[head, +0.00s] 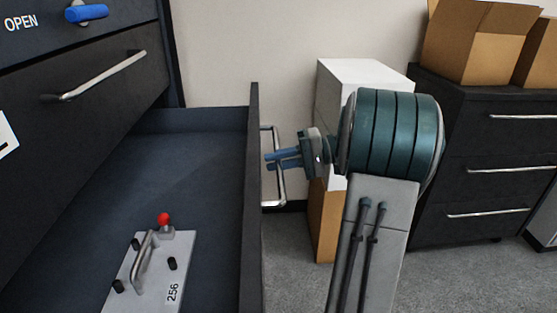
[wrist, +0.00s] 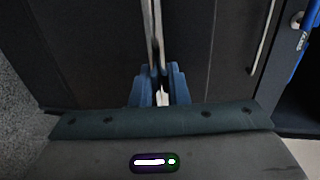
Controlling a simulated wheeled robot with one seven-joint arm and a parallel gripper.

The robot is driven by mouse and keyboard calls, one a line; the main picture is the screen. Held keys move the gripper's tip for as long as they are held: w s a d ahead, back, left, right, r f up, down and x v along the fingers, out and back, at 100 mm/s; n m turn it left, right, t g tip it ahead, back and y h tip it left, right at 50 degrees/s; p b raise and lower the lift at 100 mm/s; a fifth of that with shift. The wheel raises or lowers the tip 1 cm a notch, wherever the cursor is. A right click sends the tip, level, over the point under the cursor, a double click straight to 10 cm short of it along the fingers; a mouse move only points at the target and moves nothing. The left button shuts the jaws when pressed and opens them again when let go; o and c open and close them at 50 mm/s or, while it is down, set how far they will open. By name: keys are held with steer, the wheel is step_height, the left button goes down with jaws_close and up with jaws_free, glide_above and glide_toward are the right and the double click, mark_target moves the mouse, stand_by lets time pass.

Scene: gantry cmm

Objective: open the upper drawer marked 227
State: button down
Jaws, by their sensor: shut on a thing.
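A dark drawer (head: 190,160) stands pulled out from the dark cabinet, and I see into it from above. Its front has a metal bar handle (head: 279,190) on the outer side. My gripper (head: 271,158), with blue fingers, is shut on this handle. The wrist view shows the handle (wrist: 151,30) running between the fingers (wrist: 160,88). Above the open drawer, another drawer front (head: 95,100) with its own bar handle (head: 100,76) is closed. A white label (head: 6,135) on it is cut off, and no 227 is readable in either view.
Inside the drawer lies a grey plate (head: 178,255) marked 256, with a handle and red knob. A blue lever (head: 86,12) beside the word OPEN sits above. White and brown boxes (head: 340,80) and another dark cabinet (head: 480,150) stand behind my arm.

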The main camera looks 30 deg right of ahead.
steer(key=c, duration=1.5)
jaws_free()
steer(key=p+v, duration=0.1)
steer(key=v, duration=1.3)
steer(key=shift+p, duration=0.35)
steer(key=shift+a, duration=0.1)
